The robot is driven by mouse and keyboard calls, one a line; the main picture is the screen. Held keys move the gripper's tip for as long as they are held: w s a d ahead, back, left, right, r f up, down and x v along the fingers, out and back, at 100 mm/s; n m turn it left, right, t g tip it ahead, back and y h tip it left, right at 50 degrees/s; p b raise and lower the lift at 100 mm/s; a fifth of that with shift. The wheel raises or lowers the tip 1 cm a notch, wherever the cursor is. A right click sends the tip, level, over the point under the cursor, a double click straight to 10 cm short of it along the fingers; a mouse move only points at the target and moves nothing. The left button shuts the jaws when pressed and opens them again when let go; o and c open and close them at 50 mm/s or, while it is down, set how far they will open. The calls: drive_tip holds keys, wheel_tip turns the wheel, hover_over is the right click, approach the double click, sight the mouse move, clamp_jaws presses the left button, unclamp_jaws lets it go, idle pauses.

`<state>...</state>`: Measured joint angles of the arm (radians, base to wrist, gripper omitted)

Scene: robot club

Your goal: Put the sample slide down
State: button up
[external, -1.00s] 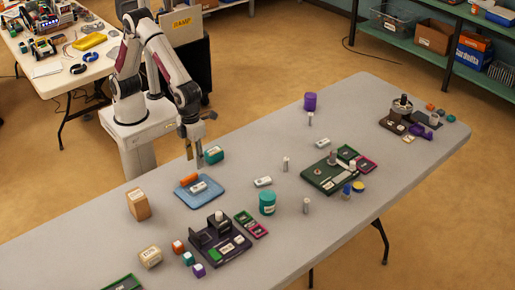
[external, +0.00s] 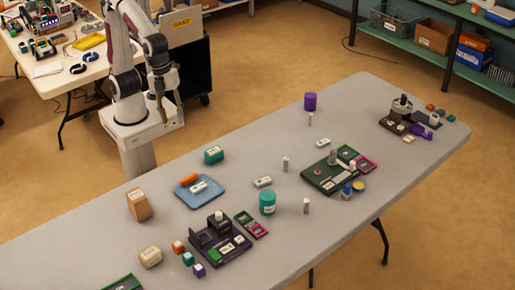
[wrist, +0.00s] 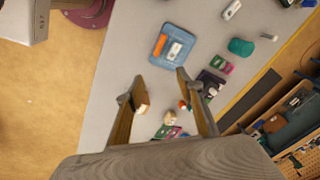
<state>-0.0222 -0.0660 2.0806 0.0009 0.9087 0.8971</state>
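A small white labelled piece (external: 199,187), which looks like the sample slide, lies flat on a blue tray (external: 209,199), beside an orange piece (external: 188,179). In the wrist view the white piece (wrist: 174,50) and the orange piece (wrist: 159,45) lie side by side on the blue tray (wrist: 187,39), ahead of my fingers. A similar white piece (external: 263,182) lies on the bare table to the right. My gripper (wrist: 158,78) is open with nothing between its fingers. In the external view my gripper (external: 160,112) is raised and drawn back behind the table.
A green board (external: 322,183) lies farther right. Bare table surrounds the tray.

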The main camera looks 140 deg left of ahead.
drive_tip(key=s+r+n+t, duration=0.3)
drive_tip(key=s+n, duration=0.7)
drive_tip(key=s, duration=0.6)
drive_tip(key=shift+s+d, duration=0.35)
drive_tip(key=shift+d, duration=0.1)
idle(4.3)
